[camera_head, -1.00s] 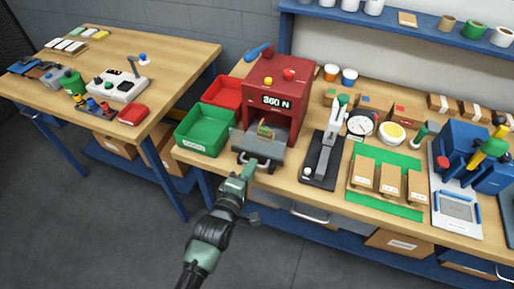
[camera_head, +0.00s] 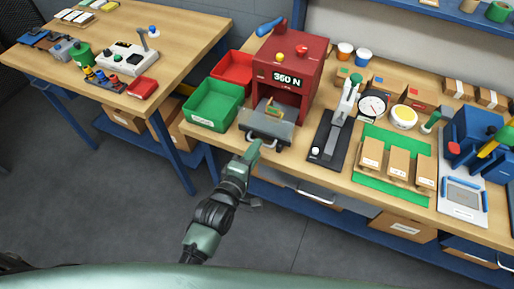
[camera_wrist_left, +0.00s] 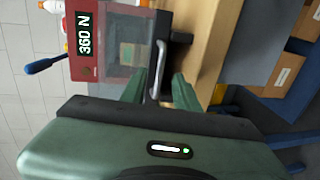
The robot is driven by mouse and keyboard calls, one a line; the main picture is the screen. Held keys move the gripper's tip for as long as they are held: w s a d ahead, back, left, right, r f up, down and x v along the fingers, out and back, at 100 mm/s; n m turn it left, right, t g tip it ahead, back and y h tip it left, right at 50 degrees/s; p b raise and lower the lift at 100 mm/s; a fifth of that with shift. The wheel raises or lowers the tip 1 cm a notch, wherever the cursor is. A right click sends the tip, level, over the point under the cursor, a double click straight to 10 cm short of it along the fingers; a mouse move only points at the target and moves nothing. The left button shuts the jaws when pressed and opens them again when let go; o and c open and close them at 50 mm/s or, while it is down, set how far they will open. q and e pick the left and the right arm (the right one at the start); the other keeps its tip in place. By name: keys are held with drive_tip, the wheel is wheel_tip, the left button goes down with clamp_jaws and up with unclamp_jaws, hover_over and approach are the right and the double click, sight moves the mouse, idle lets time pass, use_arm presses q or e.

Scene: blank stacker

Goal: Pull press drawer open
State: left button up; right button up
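The red press (camera_head: 292,58) stands on the workbench, its display reading 360 N in the wrist view (camera_wrist_left: 84,40). Its grey drawer (camera_head: 281,130) sticks out at the front, with a small yellowish-green piece (camera_head: 273,112) on it. The drawer's metal handle (camera_wrist_left: 160,68) shows in the left wrist view. My left gripper (camera_head: 254,148) is in front of the drawer. In the wrist view its two green fingers (camera_wrist_left: 158,90) are apart, one on each side of the handle, with gaps visible. My right gripper is not in view.
A green bin (camera_head: 215,104) and a red bin (camera_head: 233,69) stand left of the press. A black lever stand (camera_head: 326,146) and a green mat (camera_head: 367,178) lie to its right.

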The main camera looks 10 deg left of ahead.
use_arm(q)
drive_tip(key=v, duration=0.6)
drive_tip(key=shift+b, duration=0.45)
drive_tip(key=s+a+f+m+g+y+b, duration=0.1)
drive_tip(key=s+a+f+m+g, duration=0.2)
drive_tip(key=f, duration=0.8)
drive_tip(key=s+a+f+m+g+y, duration=0.1)
drive_tip(key=s+f+m+g, duration=0.3)
drive_tip(key=f, duration=0.7)
drive_tip(key=s+a+f+m+b, duration=0.15)
drive_tip(key=s+f, duration=0.35)
drive_tip(key=f, duration=0.6)
drive_tip(key=s+a+f+m+g+y, duration=0.1)
drive_tip(key=s+a+f+m+g, duration=0.2)
drive_tip(key=s+f, duration=0.5)
drive_tip(key=s+a+f+m+g+y, duration=0.1)
drive_tip(key=s+a+f+m+g, duration=0.2)
drive_tip(key=s, duration=1.3)
drive_tip(key=a+f+m, duration=0.2)
drive_tip(key=a+f, duration=0.2)
drive_tip(key=f, duration=0.2)
drive_tip(key=shift+s+a+g+y, duration=0.4)
